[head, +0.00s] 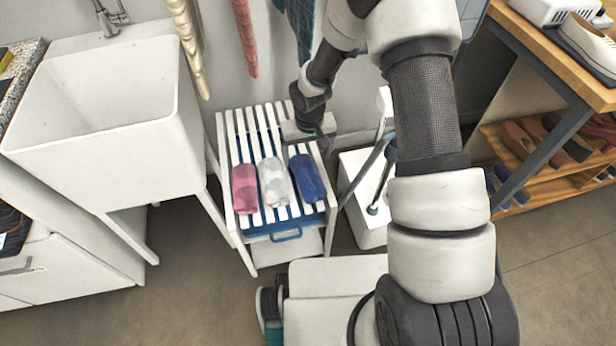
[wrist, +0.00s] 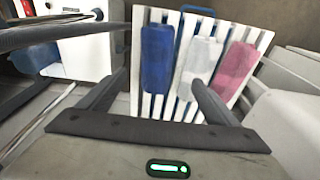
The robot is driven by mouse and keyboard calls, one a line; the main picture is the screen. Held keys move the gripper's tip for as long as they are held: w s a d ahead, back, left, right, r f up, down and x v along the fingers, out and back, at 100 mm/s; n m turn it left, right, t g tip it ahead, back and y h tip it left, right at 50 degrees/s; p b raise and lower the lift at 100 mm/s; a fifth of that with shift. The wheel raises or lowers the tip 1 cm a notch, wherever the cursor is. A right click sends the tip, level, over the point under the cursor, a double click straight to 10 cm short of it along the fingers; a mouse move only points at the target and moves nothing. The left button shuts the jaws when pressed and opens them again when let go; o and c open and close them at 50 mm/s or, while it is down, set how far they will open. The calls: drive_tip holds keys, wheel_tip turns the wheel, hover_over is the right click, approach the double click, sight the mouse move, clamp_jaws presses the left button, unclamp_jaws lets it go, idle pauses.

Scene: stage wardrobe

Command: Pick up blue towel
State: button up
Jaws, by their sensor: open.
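The blue towel (head: 308,178) is rolled up and lies at the right end of a row on a white slatted stand (head: 247,128). In the wrist view the blue towel (wrist: 157,58) shows beyond my fingers, roughly between their tips. My gripper (head: 306,138) is over the stand, behind the blue towel in the head view. It is open and empty, with its two fingers spread in the wrist view (wrist: 158,80). I cannot tell the exact gap to the towel.
A white-grey towel (head: 275,182) lies left of the blue one, and a pink towel (head: 244,188) left of that. A white sink (head: 115,110) stands left of the stand. A white bin-like box (head: 362,222) stands close at its right. Cloths (head: 246,38) hang behind.

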drive_tip(key=b, duration=0.1)
hover_over(308, 174)
drive_tip(key=s, duration=0.1)
drive_tip(key=f, duration=0.6)
drive_tip(key=shift+s+a+f, duration=0.15)
drive_tip(key=shift+a+f, duration=0.05)
drive_tip(key=shift+f, duration=0.05)
drive_tip(key=shift+w+d+f+b, duration=0.1)
drive_tip(key=shift+w+f+b, duration=0.2)
drive_tip(key=shift+f, duration=0.65)
drive_tip(key=shift+w+d+f+b, duration=0.15)
drive_tip(key=shift+f+b, duration=0.3)
drive_tip(key=shift+f, duration=0.45)
drive_tip(key=shift+w+f+b, duration=0.25)
drive_tip(key=shift+f+b, duration=0.1)
drive_tip(key=shift+f, duration=0.6)
drive_tip(key=shift+c, duration=0.4)
drive_tip(key=c, duration=1.1)
